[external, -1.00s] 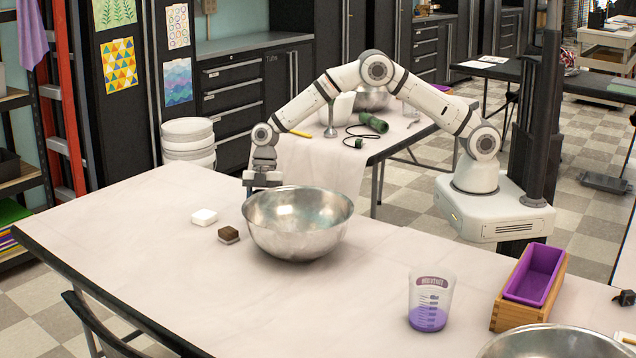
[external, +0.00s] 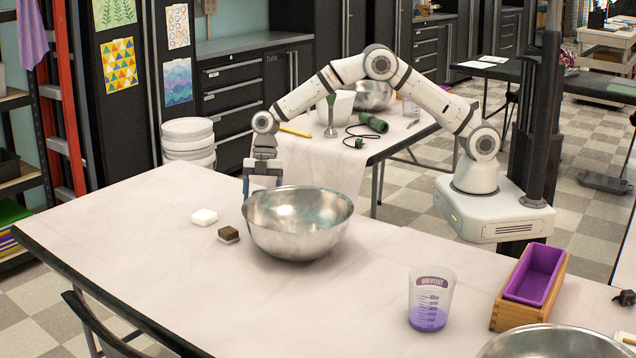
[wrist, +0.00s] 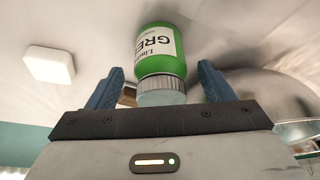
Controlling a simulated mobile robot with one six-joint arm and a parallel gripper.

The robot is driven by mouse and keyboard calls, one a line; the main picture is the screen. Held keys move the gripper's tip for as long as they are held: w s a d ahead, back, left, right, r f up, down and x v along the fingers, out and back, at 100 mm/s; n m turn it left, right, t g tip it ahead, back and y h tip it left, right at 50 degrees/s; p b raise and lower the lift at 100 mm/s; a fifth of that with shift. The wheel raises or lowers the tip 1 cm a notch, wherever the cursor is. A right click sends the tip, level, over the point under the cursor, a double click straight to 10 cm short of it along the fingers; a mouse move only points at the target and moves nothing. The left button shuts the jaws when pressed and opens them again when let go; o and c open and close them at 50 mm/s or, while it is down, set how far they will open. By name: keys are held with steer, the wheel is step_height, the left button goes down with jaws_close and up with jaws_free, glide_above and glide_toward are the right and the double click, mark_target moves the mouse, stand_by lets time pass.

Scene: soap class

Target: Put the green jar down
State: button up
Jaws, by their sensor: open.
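The green jar (wrist: 158,45) shows in the wrist view with a grey lid (wrist: 160,90) facing my gripper and a white label that reads upside down. It stands on the pale table and is hidden behind the bowl and gripper in the external view. My gripper (external: 262,186) is just behind and left of the metal bowl. Its blue fingers are spread on either side of the jar's lid in the wrist view (wrist: 160,72), with gaps on both sides, so it is open and holds nothing.
The metal bowl (external: 298,240) stands close to my gripper. A white block (external: 204,217) and a brown block (external: 229,235) lie left of it. A measuring cup (external: 430,300) and a purple mould in a wooden box (external: 512,310) stand at right. The table's left part is clear.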

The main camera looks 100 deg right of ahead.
steer(key=s+d+r+m+h, duration=0.1)
steer(key=s+r+m, duration=0.1)
steer(key=s+r, duration=0.35)
steer(key=s+d+r+m, duration=0.1)
steer(key=s+r, duration=0.2)
steer(key=r, duration=0.6)
steer(key=s+r+m+h, duration=0.1)
steer(key=s+m, duration=0.5)
steer(key=s, duration=1.1)
steer(key=s+r+m+t+h, duration=0.1)
steer(key=s+m, duration=0.4)
steer(key=s, duration=1.2)
steer(key=shift+a+r+m+h, duration=0.2)
steer(key=shift+r+m+h, duration=0.2)
steer(key=shift+h, duration=0.3)
steer(key=shift+r, duration=0.1)
